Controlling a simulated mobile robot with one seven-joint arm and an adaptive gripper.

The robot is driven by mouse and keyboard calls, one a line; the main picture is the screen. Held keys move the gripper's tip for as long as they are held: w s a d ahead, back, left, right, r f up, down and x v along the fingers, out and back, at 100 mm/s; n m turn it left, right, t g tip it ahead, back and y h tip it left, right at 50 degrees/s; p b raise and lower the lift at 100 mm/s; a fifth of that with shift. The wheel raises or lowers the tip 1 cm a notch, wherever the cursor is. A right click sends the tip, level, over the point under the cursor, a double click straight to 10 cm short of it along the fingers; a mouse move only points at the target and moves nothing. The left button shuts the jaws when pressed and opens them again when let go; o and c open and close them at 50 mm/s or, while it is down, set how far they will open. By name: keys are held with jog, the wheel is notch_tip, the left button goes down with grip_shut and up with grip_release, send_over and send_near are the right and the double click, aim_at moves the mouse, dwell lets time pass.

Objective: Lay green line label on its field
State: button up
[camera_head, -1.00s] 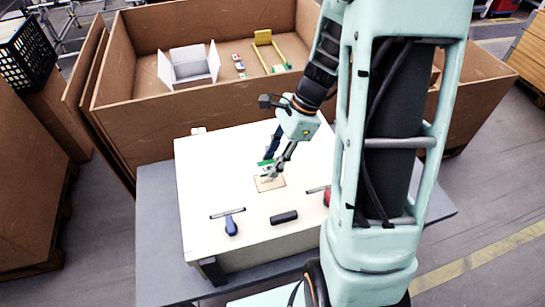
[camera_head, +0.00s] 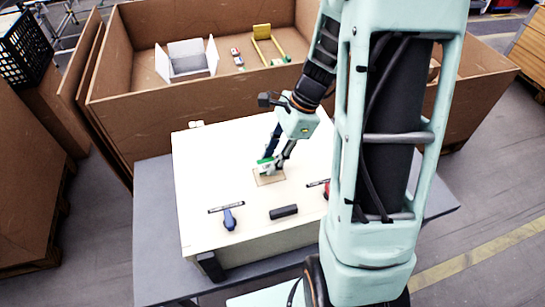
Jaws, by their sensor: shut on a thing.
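The green line label (camera_head: 263,162) is a small green and white piece in the jaws of my gripper (camera_head: 267,166). The gripper points down over the pale board and is shut on the label. The label is just above or at the far edge of a tan, outlined rectangular field (camera_head: 268,180) on the board. I cannot tell whether it touches the surface. The fingers hide part of the label and the far part of the field.
On the white board (camera_head: 205,165) lie a blue-handled T-shaped tool (camera_head: 229,218), a black block (camera_head: 284,211) and a red-handled tool partly hidden by my arm. Behind stands a large brown box (camera_head: 130,100) holding a white open carton (camera_head: 187,62) and a yellow-green frame (camera_head: 262,32).

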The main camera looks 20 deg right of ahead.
jog(key=shift+f+b, duration=0.75)
jog(key=shift+f, duration=0.3)
jog(key=shift+f, duration=0.35)
dwell(0.4)
jog(key=o, duration=0.9)
jog(key=v, duration=1.2)
